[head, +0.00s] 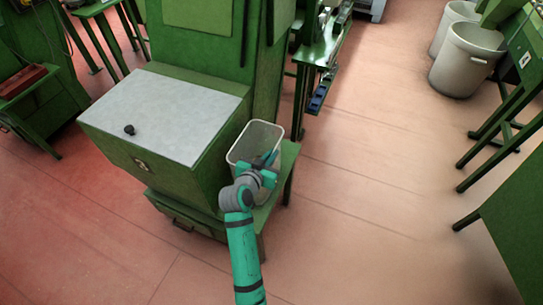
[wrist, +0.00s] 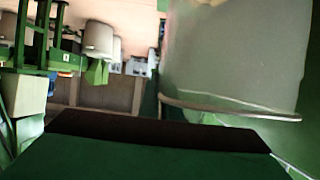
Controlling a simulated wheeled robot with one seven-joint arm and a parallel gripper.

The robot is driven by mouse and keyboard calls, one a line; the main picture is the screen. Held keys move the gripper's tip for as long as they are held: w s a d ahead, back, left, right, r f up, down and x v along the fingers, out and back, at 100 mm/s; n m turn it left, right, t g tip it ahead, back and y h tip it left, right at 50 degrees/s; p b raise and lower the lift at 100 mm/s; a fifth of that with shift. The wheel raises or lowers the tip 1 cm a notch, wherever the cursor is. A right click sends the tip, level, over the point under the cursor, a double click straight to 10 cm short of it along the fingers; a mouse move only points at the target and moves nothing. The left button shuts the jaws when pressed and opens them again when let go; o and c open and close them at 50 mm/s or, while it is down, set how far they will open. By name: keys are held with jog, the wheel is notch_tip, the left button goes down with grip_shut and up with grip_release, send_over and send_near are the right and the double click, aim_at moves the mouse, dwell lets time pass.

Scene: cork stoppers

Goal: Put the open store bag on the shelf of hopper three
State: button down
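No store bag can be made out in either view. A translucent, pale-rimmed bin (head: 257,133) stands on a narrow green shelf (head: 288,165) beside a green machine with a grey top. My gripper (head: 266,163) is at the bin's near side, overlapping its rim in the head view. Whether it touches or grips the rim cannot be told, and its fingers are too small to read. In the wrist view the bin's wall and rim (wrist: 235,108) fill the upper right, very close. No hopper number is readable.
A black knob (head: 129,130) is on the machine's grey top (head: 165,110). Grey bins (head: 465,60) stand at the upper right, near a green stand (head: 505,105). Green benches are behind and at the left. The reddish floor (head: 370,190) right of the shelf is clear.

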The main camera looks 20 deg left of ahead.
jog(key=shift+f, duration=0.4)
jog(key=c, duration=2)
grip_release()
jog(key=v, duration=1.2)
jog(key=shift+s, duration=0.1)
